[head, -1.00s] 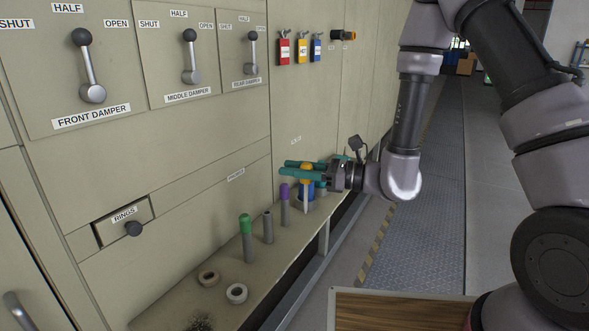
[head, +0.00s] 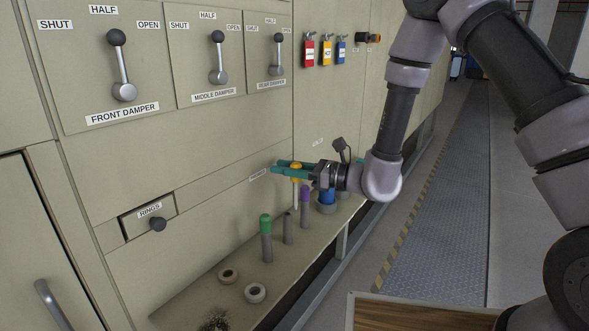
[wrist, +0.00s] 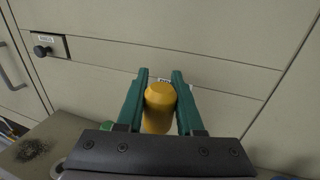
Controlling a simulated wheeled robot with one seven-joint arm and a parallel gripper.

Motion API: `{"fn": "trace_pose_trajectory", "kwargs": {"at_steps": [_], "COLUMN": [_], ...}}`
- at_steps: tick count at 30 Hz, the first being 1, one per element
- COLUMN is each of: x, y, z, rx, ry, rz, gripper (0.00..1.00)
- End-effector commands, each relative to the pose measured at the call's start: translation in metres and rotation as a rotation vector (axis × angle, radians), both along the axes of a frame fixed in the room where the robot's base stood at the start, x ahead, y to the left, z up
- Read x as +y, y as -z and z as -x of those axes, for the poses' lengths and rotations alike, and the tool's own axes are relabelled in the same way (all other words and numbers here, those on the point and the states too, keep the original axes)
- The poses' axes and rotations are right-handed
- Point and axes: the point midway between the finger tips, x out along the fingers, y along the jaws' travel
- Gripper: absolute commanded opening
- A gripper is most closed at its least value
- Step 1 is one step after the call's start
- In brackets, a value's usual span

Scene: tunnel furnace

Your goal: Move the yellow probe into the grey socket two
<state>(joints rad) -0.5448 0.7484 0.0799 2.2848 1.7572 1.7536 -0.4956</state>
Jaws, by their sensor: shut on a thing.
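My gripper (head: 280,169) is shut on the yellow probe (wrist: 158,105), with one green finger on each side of its thick yellow head. In the head view the probe (head: 296,175) hangs upright, its thin pale shaft pointing down, above the ledge. A bare grey socket (head: 288,229) stands on the ledge below and slightly left of the shaft. It stands between a socket with a green-topped probe (head: 265,224) and one with a purple-topped probe (head: 305,194). No number is readable on the sockets. The wrist view does not show the bare socket.
A blue-topped thing (head: 327,196) stands right of the purple one, close under my gripper. Two pale rings (head: 255,293) lie on the ledge (head: 190,302) at the front left. The furnace wall (head: 215,150) rises close behind. A wooden-topped surface (head: 415,312) is at the lower right.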

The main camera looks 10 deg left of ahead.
Motion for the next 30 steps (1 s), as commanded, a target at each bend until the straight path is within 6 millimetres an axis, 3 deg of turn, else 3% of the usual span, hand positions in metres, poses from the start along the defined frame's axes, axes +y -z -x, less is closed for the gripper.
{"fn": "trace_pose_trajectory", "kwargs": {"at_steps": [9,18,30], "x": [0.03,0.029,0.029], "y": [0.005,0.024,0.027], "z": [-0.012,-0.012,-0.012], "rx": [-0.001,0.001,0.0], "ry": [0.0,0.0,0.0], "rz": [-0.001,-0.001,-0.001], "gripper": [0.0,0.0,0.0]}}
